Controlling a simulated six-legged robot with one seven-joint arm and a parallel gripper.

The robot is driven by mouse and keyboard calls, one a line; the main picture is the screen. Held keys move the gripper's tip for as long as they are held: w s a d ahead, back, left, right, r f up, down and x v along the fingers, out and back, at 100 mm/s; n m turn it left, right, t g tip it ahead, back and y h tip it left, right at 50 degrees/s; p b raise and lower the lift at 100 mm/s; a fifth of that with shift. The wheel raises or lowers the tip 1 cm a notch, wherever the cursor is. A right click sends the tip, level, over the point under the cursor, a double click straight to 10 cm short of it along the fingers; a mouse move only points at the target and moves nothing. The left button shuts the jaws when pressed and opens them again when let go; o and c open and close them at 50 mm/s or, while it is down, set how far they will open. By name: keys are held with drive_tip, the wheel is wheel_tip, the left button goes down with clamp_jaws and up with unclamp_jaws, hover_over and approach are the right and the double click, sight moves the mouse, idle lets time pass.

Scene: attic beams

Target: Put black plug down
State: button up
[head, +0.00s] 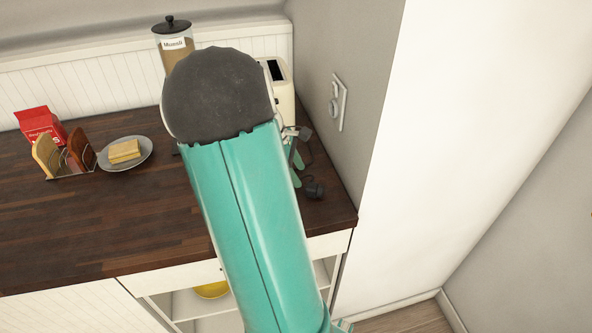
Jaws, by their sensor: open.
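The black plug (315,189) lies on the dark wooden counter (80,230), near its right end and close to the grey wall. My gripper (299,158) shows only in part, past the right edge of my teal arm. It is open and just behind the plug in the picture, seemingly apart from it. Most of the gripper is hidden by my arm. A dark cord seems to run near the plug, but its path is unclear.
A white wall socket (338,102) is on the right wall. A cream toaster (283,92) and a muesli jar (174,50) stand at the back. A plate with bread (125,152), a toast rack (66,158) and a red packet (40,124) are left. The front left counter is clear.

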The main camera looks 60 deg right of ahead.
drive_tip(key=shift+r, duration=0.45)
drive_tip(key=v, duration=1.2)
drive_tip(key=w+a+r+m+t, duration=0.1)
drive_tip(key=w+a+r+t, duration=0.15)
drive_tip(key=a, duration=0.75)
drive_tip(key=w+a+r+m+t, duration=0.1)
drive_tip(key=a+t, duration=0.3)
drive_tip(key=a, duration=0.7)
drive_tip(key=s+a+m+t+y, duration=0.1)
drive_tip(key=s+a+t, duration=0.1)
drive_tip(key=a, duration=0.6)
drive_tip(key=s+a+m+t+y, duration=0.1)
drive_tip(key=s+a, duration=0.3)
drive_tip(key=a, duration=0.5)
drive_tip(key=shift+s+t, duration=0.2)
drive_tip(key=shift+t, duration=0.25)
